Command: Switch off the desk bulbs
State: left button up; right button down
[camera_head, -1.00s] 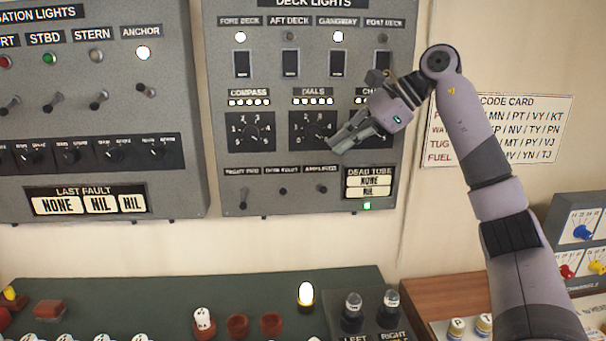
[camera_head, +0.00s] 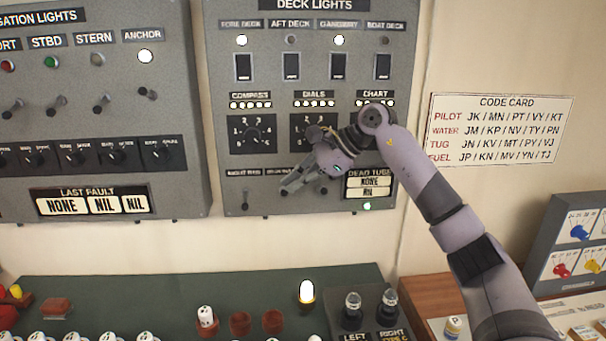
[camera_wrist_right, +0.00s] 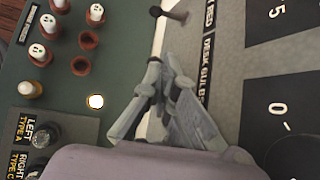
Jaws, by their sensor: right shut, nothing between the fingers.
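The deck lights panel (camera_head: 225,110) on the wall has a bottom row of small toggle switches. The desk bulbs label (camera_wrist_right: 208,72) reads in the right wrist view; its toggle is hidden by my fingers. The night-red toggle (camera_head: 245,197) stands to its left. One desk bulb (camera_head: 307,291) glows on the green desk; it also glows in the right wrist view (camera_wrist_right: 95,101). My right gripper (camera_head: 287,190) is shut and empty, its fingertips at the desk bulbs switch; I cannot tell whether they touch it. My left gripper is out of view.
Above the switches are the dimmer dials (camera_head: 252,133). The dead tube display (camera_head: 370,187) is right of the gripper. The navigation lights panel (camera_head: 85,175) is at left. Red sockets (camera_head: 240,322) and clear bulbs (camera_head: 352,306) stand on the desk below.

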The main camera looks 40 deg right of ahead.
dwell(0.3)
jog(key=n+t+b, duration=0.1)
jog(key=b, duration=0.2)
jog(key=s+f+t+h+b, duration=0.1)
jog(key=t+b, duration=0.1)
jog(key=b, duration=0.2)
jog(key=n+t+b, duration=0.1)
jog(key=b, duration=0.3)
jog(key=shift+s+a+f+n+h, duration=0.15)
jog(key=shift+a+n+h, duration=0.15)
jog(key=shift+a, duration=0.1)
dwell(0.9)
